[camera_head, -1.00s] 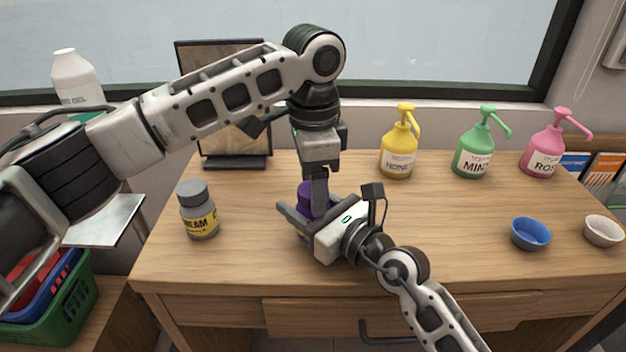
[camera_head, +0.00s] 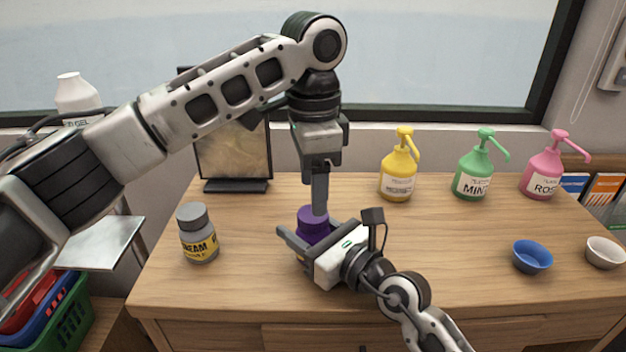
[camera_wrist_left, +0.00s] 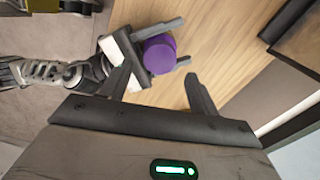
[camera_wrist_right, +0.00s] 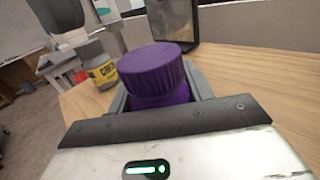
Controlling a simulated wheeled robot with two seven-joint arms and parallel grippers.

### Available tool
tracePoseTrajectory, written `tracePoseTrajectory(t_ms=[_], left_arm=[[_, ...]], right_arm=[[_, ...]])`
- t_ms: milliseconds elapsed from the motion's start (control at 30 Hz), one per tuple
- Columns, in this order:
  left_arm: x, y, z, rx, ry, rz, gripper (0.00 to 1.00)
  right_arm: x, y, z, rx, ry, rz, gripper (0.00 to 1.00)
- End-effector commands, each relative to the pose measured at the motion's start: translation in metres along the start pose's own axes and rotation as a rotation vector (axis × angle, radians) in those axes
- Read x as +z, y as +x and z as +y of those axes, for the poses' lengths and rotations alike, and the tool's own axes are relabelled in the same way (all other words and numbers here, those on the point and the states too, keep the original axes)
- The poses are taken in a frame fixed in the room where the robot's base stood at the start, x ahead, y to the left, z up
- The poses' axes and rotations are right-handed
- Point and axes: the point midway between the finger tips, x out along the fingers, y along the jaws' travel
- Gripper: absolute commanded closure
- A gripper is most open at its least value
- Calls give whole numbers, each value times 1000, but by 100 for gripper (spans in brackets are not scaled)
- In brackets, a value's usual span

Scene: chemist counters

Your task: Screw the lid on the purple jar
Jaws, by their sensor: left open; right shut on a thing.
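The purple jar stands in my right gripper (camera_head: 306,246) on the wooden desk, and its purple ribbed lid (camera_head: 313,222) sits on top, upright. In the right wrist view the lid (camera_wrist_right: 153,70) covers the jar's mouth, with the purple jar body (camera_wrist_right: 160,100) below it between my right fingers. My right gripper is shut on the jar. My left gripper (camera_head: 319,208) points straight down above the lid, open and empty. In the left wrist view its fingers are spread apart and the lid (camera_wrist_left: 160,54) shows beyond them. Much of the jar body is hidden by my right gripper.
A grey jar with a yellow label (camera_head: 198,238) stands left of the purple jar. A dark picture frame (camera_head: 234,160) stands behind. Yellow (camera_head: 398,176), green (camera_head: 474,175) and pink (camera_head: 542,176) pump bottles line the back. Blue (camera_head: 532,262) and white (camera_head: 603,256) bowls stand right. The desk between is clear.

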Motion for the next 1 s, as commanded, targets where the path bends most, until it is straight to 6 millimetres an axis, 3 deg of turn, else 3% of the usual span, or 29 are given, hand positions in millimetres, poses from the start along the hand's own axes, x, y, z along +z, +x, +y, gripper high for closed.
tracePoseTrajectory(t_ms=[400,800,1000], left_arm=[[0,-32,0,-1,-525,0,39],[0,-33,0,-1,-572,0,39],[0,-16,0,0,-571,-2,39]], right_arm=[[-1,0,0,0,0,2,100],[-1,0,0,0,0,2,100],[-1,0,0,0,0,1,100]])
